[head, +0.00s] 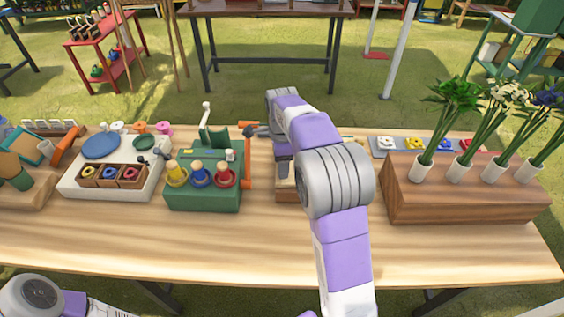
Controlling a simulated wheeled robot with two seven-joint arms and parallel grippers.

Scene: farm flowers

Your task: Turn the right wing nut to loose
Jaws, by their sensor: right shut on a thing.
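A green fixture (205,193) stands on the wooden table, with a white-knobbed crank (206,112) at its back and an orange upright bar (246,170) at its right side. My right arm reaches over the table from the front. My right gripper (253,131) shows as small dark fingers pointing left at the upper right of the green fixture. It is shut on the right wing nut there, which is too small and covered to make out. Only part of my left arm shows at the bottom left; its gripper is out of view.
A white board (70,183) with rings and a blue disc stands to the left. A wooden flower block (470,203) with several white vases stands to the right. A grey tray (385,152) lies behind it. My right arm hides a wooden item. The table's front strip is clear.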

